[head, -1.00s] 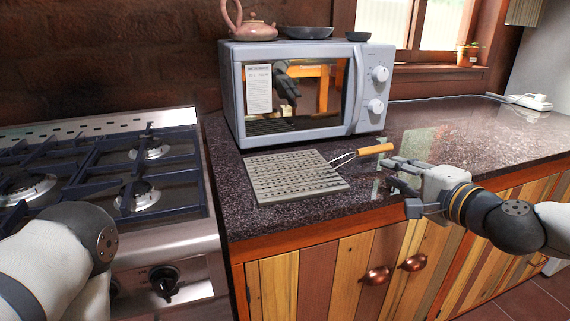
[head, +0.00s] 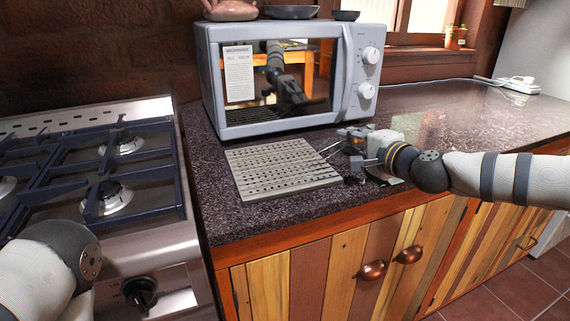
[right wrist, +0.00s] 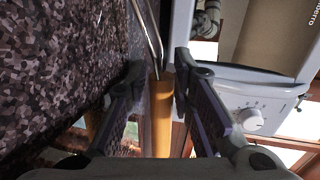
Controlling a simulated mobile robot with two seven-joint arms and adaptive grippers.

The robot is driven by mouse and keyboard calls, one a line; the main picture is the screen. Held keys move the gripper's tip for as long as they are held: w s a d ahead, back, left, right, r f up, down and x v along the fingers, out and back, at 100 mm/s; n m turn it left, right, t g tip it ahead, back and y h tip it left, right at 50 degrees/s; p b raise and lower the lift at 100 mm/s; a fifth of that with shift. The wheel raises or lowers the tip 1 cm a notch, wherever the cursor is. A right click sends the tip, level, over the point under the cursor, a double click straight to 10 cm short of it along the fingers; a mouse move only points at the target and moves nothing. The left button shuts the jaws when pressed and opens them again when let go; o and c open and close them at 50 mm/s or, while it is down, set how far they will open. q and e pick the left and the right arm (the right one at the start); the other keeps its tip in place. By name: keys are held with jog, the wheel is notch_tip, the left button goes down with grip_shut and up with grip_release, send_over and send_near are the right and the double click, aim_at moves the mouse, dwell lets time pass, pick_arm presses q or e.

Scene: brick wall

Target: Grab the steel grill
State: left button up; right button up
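The steel grill (head: 282,168) is a flat, slotted metal plate lying on the dark speckled counter in front of the microwave. Its thin wire neck runs right to a wooden handle, which my right gripper mostly hides in the head view. My right gripper (head: 349,148) is low over the counter at the handle. In the right wrist view the wooden handle (right wrist: 161,115) lies between the two fingers of my right gripper (right wrist: 160,72), with gaps visible at its sides. The fingers are open. My left forearm shows at lower left; its gripper is out of view.
A gas stove (head: 95,180) is at left. The counter to the right is largely clear, with a white power strip (head: 518,85) at the back.

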jog(key=shift+r, duration=0.1)
grip_shut()
